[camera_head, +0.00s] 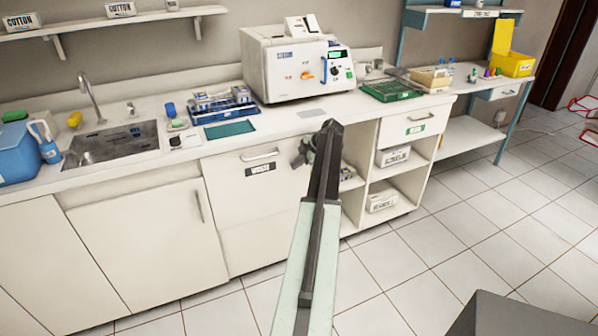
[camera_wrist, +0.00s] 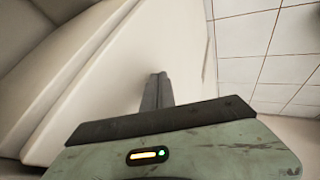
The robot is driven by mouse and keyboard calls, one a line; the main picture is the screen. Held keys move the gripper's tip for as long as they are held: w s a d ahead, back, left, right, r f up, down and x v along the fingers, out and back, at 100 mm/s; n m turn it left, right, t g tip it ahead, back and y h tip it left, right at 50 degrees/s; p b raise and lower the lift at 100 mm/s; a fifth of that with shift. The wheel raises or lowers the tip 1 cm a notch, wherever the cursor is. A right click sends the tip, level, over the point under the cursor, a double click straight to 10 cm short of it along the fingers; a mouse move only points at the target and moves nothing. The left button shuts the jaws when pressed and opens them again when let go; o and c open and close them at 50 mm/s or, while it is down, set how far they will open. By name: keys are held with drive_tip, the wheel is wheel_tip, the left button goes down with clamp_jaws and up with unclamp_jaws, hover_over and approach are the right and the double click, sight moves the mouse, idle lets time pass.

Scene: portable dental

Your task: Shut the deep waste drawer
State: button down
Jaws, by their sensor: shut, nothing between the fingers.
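The waste drawer (camera_head: 232,180) is the deep white front with a dark "WASTE" label and a bar handle (camera_head: 260,154), under the counter left of my arm. Its front looks close to the cabinet line; I cannot tell whether a small gap remains. My gripper (camera_head: 304,152) is partly hidden behind my dark arm link, beside the drawer's upper right side. In the wrist view my gripper (camera_wrist: 157,92) has its fingers together and empty, pointing along a pale cream panel. I cannot tell whether they touch it.
The counter above carries a white sterilizer (camera_head: 297,68), a blue tray and a green tray (camera_head: 390,90).

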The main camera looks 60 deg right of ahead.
drive_tip(key=shift+w+d+r, duration=0.1)
drive_tip(key=shift+w+d, duration=0.05)
drive_tip(key=shift+d, duration=0.3)
drive_tip(key=s+a+r+p, duration=0.3)
drive_tip(key=s+r+p, duration=0.4)
drive_tip(key=s+p, duration=0.1)
drive_tip(key=shift+s+a+r, duration=0.25)
drive_tip(key=shift+s+r, duration=0.15)
drive_tip(key=shift+s, duration=0.25)
